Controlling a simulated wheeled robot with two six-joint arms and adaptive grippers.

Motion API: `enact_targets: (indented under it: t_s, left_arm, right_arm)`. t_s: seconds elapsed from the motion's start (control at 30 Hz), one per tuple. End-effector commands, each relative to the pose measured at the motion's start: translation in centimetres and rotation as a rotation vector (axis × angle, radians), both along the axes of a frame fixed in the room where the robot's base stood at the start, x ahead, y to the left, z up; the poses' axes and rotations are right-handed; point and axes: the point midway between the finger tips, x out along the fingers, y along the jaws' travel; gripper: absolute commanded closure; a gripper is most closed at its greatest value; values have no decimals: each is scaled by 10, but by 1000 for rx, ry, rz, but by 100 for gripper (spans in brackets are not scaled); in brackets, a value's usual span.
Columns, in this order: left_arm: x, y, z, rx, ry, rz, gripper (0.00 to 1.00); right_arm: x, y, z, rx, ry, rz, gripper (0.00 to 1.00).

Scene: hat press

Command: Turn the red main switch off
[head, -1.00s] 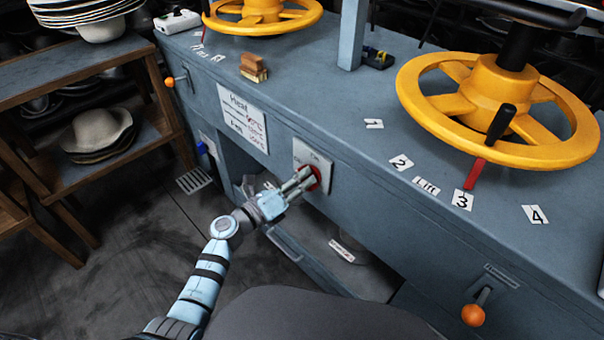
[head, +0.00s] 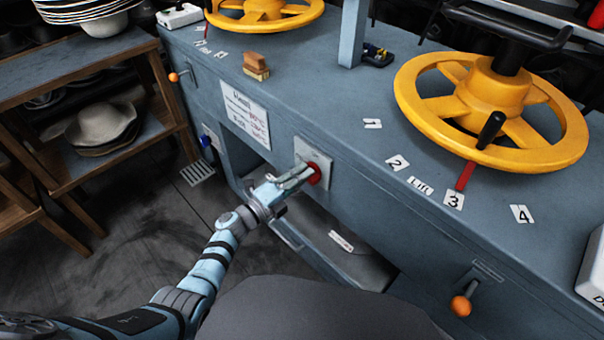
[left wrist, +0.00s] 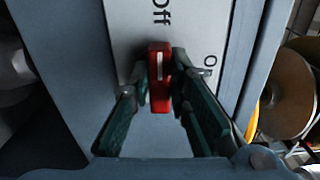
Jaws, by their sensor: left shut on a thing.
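The red main switch (head: 314,173) sits on a light plate (head: 326,160) on the front of the blue-grey press. My left gripper (head: 306,174) is at the switch, its fingers closed on the red handle. In the left wrist view the red handle (left wrist: 159,88) stands between the two fingers of the gripper (left wrist: 159,66). The white mark on the handle points to the word "Off" on the plate (left wrist: 127,25). A second label, starting with "O", is partly hidden behind the finger at the right. My right gripper is not in view.
A paper sign (head: 244,114) is left of the switch. Below is an open recess with a shelf (head: 345,262). Yellow handwheels (head: 425,115) stand on the press top. A wooden rack (head: 150,100) with hats is at the left. Dark floor (head: 130,210) is clear.

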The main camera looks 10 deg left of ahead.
Motion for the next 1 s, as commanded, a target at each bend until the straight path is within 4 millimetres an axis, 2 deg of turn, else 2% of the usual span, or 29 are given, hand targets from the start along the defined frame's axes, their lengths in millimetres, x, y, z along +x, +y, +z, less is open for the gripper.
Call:
enact_targets:
  t_s: [0.63, 0.67, 0.77, 1.0]
  left_arm:
    - [-1, -1, -2, -45, 32, -1, 100]
    - [-1, -1, -2, -45, 32, -1, 79]
    - [-1, 0, -2, -44, 32, -1, 63]
    - [0, 0, -1, -44, 30, 0, 63]
  right_arm:
    - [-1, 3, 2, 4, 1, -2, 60]
    - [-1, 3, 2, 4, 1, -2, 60]
    - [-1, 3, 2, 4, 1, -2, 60]
    - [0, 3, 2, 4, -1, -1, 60]
